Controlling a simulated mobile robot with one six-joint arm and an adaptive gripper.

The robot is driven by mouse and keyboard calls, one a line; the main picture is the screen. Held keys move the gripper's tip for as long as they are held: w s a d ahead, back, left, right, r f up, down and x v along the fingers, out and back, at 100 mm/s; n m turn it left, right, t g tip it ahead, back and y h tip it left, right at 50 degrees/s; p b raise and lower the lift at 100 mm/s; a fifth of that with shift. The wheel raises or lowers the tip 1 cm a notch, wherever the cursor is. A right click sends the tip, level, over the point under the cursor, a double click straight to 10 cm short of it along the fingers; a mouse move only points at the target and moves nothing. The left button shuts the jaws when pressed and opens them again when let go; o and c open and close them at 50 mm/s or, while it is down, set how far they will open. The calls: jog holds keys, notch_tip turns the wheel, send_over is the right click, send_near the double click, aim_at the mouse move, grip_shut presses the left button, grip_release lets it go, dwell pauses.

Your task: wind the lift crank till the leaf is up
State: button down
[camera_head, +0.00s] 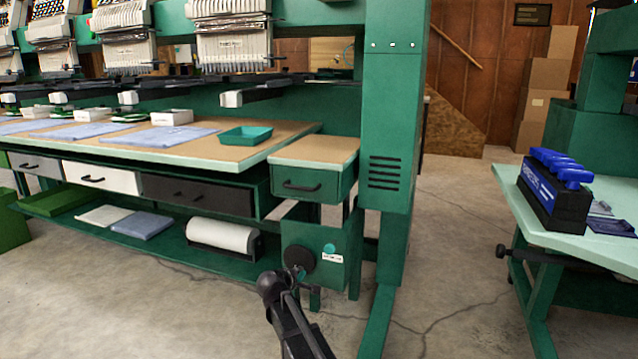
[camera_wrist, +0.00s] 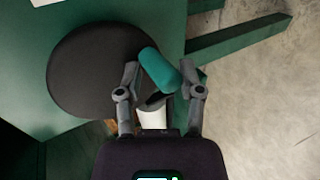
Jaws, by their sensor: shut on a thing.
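The lift crank is a dark round disc (camera_head: 300,258) with a teal knob (camera_head: 330,248), on a green box below the right end of the long table. In the wrist view the disc (camera_wrist: 85,75) fills the left and the teal knob (camera_wrist: 160,68) sits tilted between the fingers. My gripper (camera_wrist: 161,78) is shut on the knob; in the head view my arm reaches in from below and covers part of the crank. The leaf (camera_head: 315,148), tan-topped with a pale edge, is at the table's right end. It looks about level; its exact height against the table is hard to tell.
A green drawer (camera_head: 312,185) with a dark handle is under the leaf. A green post (camera_head: 388,130) stands right of the crank. A pale green table (camera_head: 590,225) with a blue-and-black rack (camera_head: 552,190) stands at right. Bare concrete floor lies between.

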jog(key=a, duration=0.1)
jog(key=w+a, duration=0.1)
jog(key=shift+w+a+f, duration=0.1)
jog(key=shift+a+f, duration=0.1)
jog(key=shift+a, duration=0.15)
jog(key=c, duration=0.5)
grip_release()
jog(key=shift+d, duration=0.2)
jog(key=shift+s+d, duration=0.5)
jog(key=shift+d, duration=0.35)
